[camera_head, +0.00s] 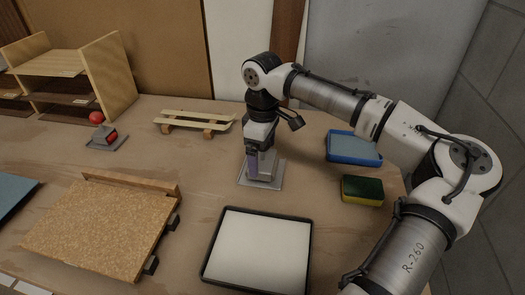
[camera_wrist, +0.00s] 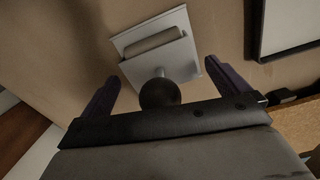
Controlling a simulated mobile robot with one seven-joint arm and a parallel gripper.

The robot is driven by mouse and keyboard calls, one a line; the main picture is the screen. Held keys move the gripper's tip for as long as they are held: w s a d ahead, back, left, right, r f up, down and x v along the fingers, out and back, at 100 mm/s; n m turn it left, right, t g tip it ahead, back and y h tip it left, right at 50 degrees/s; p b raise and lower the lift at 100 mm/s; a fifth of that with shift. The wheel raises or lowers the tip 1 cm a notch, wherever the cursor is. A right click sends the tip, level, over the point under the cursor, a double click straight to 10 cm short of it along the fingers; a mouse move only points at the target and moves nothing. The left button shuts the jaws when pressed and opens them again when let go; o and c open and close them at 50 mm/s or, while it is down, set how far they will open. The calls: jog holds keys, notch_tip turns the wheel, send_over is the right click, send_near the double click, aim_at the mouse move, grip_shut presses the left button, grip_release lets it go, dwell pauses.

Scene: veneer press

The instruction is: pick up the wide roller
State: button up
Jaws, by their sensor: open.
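The wide roller (camera_wrist: 153,41) is a grey cylinder in a pale plate-like holder (camera_wrist: 176,18) in the wrist view. A short stem with a dark round knob (camera_wrist: 160,93) rises from it toward my gripper. My gripper (camera_wrist: 162,72) is open, with one purple finger on each side of the knob and stem, and visible gaps on both sides. In the head view my gripper (camera_head: 253,166) points down over the pale holder (camera_head: 272,184) and hides most of the roller. I cannot tell if the palm touches the knob.
A white tray with a black rim (camera_head: 208,262) lies in front. A cork-topped board (camera_head: 100,228) is left of it. A slatted wooden rack (camera_head: 195,120) stands behind left. A green-yellow sponge (camera_head: 362,190) and a blue tray (camera_head: 353,148) are right, near the table's edge.

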jog(key=c, duration=0.8)
jog(key=shift+r, duration=0.1)
notch_tip(320, 180, up, 20)
jog(key=shift+b, duration=0.45)
